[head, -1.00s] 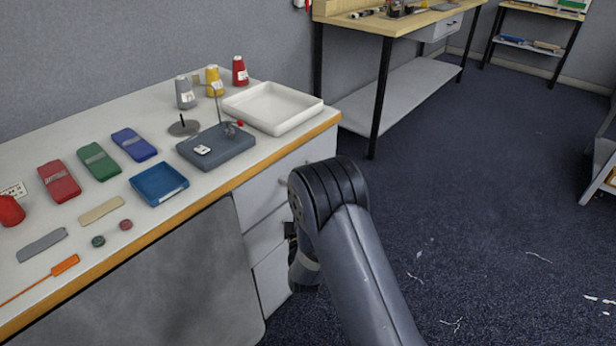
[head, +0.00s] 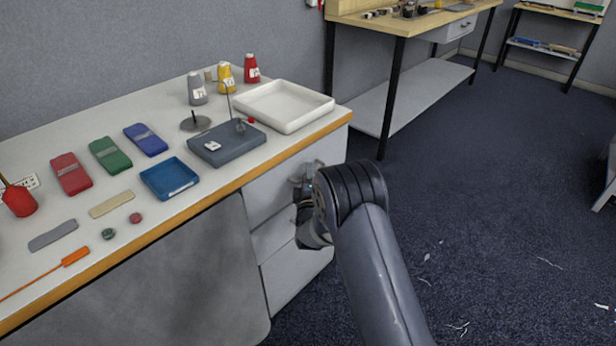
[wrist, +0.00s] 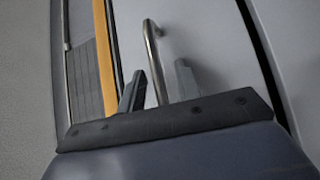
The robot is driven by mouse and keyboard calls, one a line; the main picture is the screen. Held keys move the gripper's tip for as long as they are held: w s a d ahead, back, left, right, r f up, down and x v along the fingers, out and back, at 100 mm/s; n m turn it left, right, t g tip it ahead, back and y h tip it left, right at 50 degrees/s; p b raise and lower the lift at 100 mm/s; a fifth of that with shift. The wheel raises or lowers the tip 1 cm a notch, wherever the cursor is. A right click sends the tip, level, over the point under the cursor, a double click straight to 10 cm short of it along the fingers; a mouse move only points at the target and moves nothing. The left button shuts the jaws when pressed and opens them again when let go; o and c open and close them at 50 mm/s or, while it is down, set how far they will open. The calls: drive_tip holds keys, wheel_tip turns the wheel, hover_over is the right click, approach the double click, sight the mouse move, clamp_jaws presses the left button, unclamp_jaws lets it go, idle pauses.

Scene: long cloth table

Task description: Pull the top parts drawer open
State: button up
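The top parts drawer (head: 270,192) is the upper grey front under the right end of the table; it looks closed. In the wrist view its front (wrist: 215,45) fills the middle, with a bent metal bar handle (wrist: 151,45) standing out from it. My gripper (wrist: 158,84) is open, its two dark fingers apart on either side of the handle in the picture. I see no clear contact between fingers and bar. In the head view my gripper (head: 308,178) is at the drawer front, partly hidden by my arm, and the handle cannot be made out.
Lower drawer fronts (head: 292,275) sit below. The table's orange edge (head: 225,188) runs just above the drawers. A white tray (head: 284,103) and a dark grey box (head: 228,150) stand on top. Open carpet (head: 490,220) lies to the right.

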clamp_jaws()
idle(0.6)
